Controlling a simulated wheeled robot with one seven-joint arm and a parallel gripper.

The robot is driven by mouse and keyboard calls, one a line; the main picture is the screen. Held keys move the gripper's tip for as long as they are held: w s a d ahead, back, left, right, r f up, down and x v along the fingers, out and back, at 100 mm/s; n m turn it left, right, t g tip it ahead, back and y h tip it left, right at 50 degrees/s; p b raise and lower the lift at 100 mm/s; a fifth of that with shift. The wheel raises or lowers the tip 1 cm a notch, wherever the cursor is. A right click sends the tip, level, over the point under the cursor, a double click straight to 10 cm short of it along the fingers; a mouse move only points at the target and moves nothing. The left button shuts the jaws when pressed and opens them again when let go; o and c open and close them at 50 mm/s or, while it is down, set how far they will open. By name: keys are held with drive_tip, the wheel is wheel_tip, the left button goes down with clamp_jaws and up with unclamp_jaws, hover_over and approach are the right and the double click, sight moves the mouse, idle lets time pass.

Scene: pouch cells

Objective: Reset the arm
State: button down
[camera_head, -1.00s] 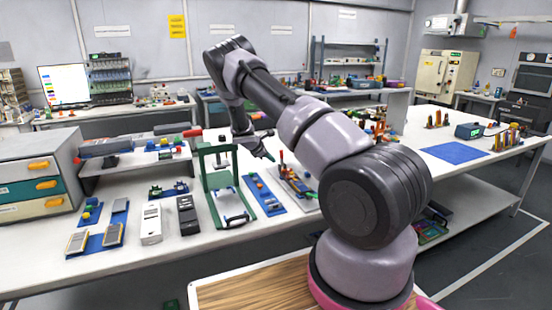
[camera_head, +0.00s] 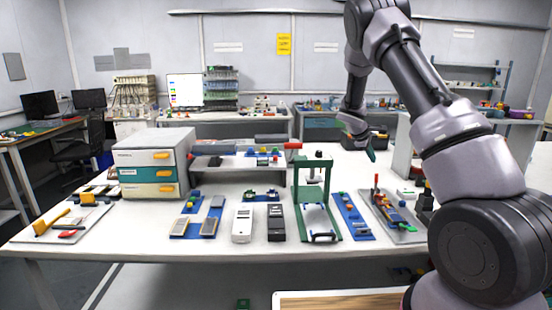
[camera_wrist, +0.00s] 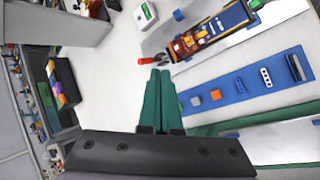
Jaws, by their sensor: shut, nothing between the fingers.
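My gripper (camera_head: 371,152) hangs above the right part of the workbench, beyond the green press frame. In the wrist view its two green fingers (camera_wrist: 160,98) lie side by side, shut, with nothing between them. My arm is raised and bent, reaching from the lower right to the top of the head view and down to the gripper. The gripper is apart from the bench items.
On the white bench (camera_head: 130,235) stand a drawer cabinet (camera_head: 150,160), a green press frame (camera_head: 297,215), a blue strip (camera_head: 352,217) and a tool tray (camera_head: 395,222). The wrist view shows the blue strip (camera_wrist: 240,103) and bare bench beside the fingers.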

drive_tip(key=s+a+r+m+y, duration=0.25)
drive_tip(key=s+r+m, duration=0.25)
drive_tip(key=s+r, duration=0.55)
drive_tip(key=s+a+r+m+y, duration=0.2)
drive_tip(key=s+a+r+m, duration=0.15)
drive_tip(key=s+r, duration=0.7)
drive_tip(key=s+a+r+m+t+y, duration=0.1)
drive_tip(key=s+a+r+m, duration=0.1)
drive_tip(key=s, duration=0.5)
drive_tip(key=s+a+r+m+t+y, duration=0.1)
drive_tip(key=s+a+r+m, duration=0.1)
drive_tip(key=s, duration=0.5)
drive_tip(key=s+a+r+m+t+y, duration=0.1)
drive_tip(key=s+a, duration=0.3)
drive_tip(key=s, duration=0.4)
drive_tip(key=shift+a+r+m+y, duration=0.25)
drive_tip(key=shift+r+m+y, duration=0.3)
drive_tip(key=shift+r+m, duration=0.15)
